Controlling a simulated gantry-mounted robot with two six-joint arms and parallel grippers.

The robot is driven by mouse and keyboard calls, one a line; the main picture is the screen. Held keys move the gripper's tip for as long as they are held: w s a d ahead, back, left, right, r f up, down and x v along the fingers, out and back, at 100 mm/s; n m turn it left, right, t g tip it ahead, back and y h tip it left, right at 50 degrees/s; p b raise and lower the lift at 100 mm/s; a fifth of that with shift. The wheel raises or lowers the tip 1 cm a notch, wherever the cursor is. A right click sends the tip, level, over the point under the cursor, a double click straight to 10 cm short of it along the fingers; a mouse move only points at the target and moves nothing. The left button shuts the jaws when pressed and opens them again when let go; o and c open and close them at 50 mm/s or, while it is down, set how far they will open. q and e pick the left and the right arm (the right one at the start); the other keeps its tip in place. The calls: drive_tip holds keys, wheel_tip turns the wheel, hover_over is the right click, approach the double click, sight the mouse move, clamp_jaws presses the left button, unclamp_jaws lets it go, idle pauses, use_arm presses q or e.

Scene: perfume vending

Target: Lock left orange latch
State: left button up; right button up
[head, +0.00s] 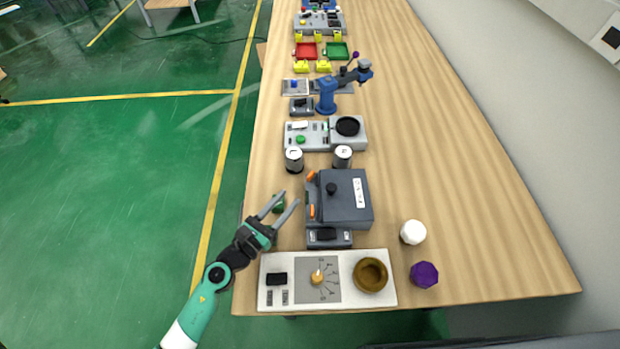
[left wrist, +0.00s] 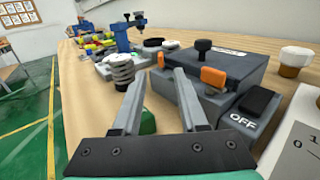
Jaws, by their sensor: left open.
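The dark grey box (head: 345,205) stands on the wooden table, with a black knob on its lid. Two orange latches sit on its left side: one near the far corner (head: 310,175) and one near the front corner (head: 311,212). In the left wrist view, one orange latch (left wrist: 213,76) is close to the right finger, and the other orange latch (left wrist: 160,60) is further back. My left gripper (head: 288,204) is open and empty, left of the box and apart from it; its fingers also show in the left wrist view (left wrist: 160,98). My right gripper is not in view.
A green button (head: 278,204) lies near my left fingers. A white panel with a dial (head: 270,300) is in front of the box. A white jar (head: 413,232) and purple object (head: 424,275) are to the right.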

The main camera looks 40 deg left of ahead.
sight(307, 178)
use_arm(q)
drive_tip(key=w, duration=0.3)
drive_tip(key=w+a, duration=0.1)
drive_tip(key=w, duration=0.3)
drive_tip(key=w+b, duration=0.1)
drive_tip(key=w, duration=0.3)
drive_tip(key=shift+w+a, duration=0.25)
drive_tip(key=shift+a, duration=0.1)
clamp_jaws()
